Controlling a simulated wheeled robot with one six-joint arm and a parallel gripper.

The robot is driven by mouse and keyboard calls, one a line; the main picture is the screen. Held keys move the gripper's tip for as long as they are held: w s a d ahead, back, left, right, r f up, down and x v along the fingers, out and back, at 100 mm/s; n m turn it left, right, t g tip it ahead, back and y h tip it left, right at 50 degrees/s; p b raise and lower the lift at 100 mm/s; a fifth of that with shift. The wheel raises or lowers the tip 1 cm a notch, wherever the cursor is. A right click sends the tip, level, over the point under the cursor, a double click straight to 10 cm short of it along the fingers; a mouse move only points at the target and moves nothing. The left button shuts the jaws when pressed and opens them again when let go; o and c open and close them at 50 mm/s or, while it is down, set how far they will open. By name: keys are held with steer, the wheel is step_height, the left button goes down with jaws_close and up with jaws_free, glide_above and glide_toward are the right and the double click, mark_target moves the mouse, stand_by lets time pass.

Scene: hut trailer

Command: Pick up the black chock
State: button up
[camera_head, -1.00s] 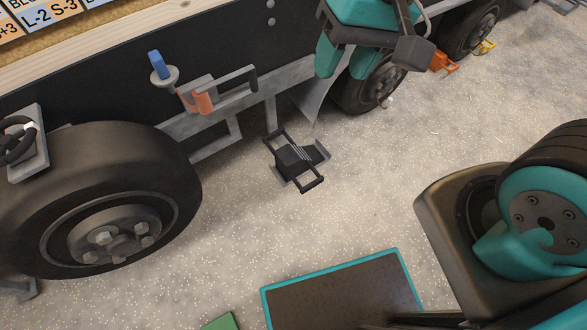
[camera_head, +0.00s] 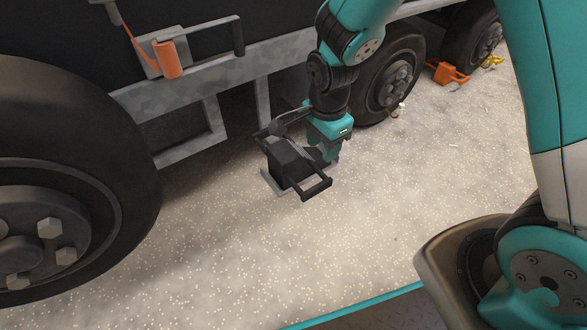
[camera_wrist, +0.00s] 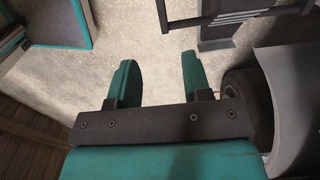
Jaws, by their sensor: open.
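The black chock (camera_head: 288,162) sits on the speckled ground beside the trailer, between the big left wheel and the wheel behind. It is a dark block with a bar handle at each end and a grey plate under it. My gripper (camera_head: 331,152) is low, just right of and partly behind the chock in the head view. In the wrist view my gripper (camera_wrist: 160,72) has its two teal fingers apart with only bare ground between them. The chock (camera_wrist: 222,20) shows there at the top right, outside the fingers and cut off by the picture's edge.
The trailer's grey side rail (camera_head: 200,95) runs just above the chock, with a support leg (camera_head: 262,105) behind it. The left tire (camera_head: 105,130) and rear tire (camera_head: 393,85) stand close. Ground in front is clear.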

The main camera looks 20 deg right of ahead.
steer(key=b, duration=0.5)
glide_toward(318, 185)
steer(key=f, duration=0.5)
steer(key=shift+s, duration=0.2)
step_height(318, 185, down, 5)
steer(key=b, duration=0.3)
steer(key=shift+w+f+b, duration=0.1)
steer(key=shift+f+b, duration=0.1)
steer(key=shift+b, duration=0.15)
steer(key=shift+r, duration=0.1)
jaws_close()
